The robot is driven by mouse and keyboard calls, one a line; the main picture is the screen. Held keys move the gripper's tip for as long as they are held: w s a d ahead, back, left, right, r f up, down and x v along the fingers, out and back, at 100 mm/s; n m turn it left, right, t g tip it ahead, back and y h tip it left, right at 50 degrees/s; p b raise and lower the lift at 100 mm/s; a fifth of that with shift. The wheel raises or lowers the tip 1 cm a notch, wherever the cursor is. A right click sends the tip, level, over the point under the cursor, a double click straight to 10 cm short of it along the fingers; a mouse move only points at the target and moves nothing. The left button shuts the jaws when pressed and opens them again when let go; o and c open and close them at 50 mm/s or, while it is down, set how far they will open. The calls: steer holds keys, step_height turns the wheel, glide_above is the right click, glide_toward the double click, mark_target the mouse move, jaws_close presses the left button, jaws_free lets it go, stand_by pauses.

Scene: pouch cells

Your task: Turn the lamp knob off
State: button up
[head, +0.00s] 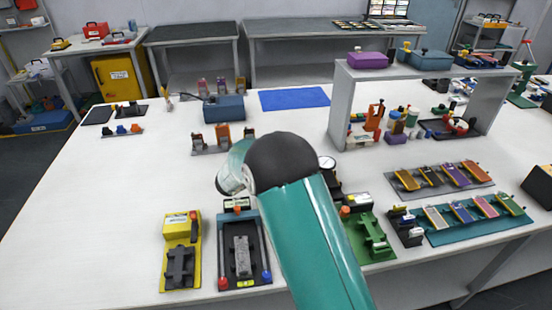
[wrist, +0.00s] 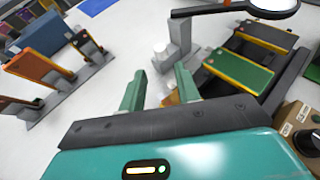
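In the wrist view, a tan box with a black knob (wrist: 306,141) and small pale labels is cut off by the lower right edge. It is to the right of my gripper. A round lamp head (wrist: 272,6) with a dark rim and arm shows at the top right; a similar round head (head: 327,162) shows in the head view just right of my arm. My gripper (wrist: 160,90) is open, with its two green fingers apart and nothing held between them. In the head view my arm hides the gripper. The knob's setting is too unclear to read.
A grey stand (wrist: 172,52) rises beyond the fingers. A yellow fixture (head: 180,255) and a green fixture (head: 372,240) flank my arm.

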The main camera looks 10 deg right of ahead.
steer(key=x, duration=1)
steer(key=shift+f, duration=0.1)
steer(key=c, duration=0.7)
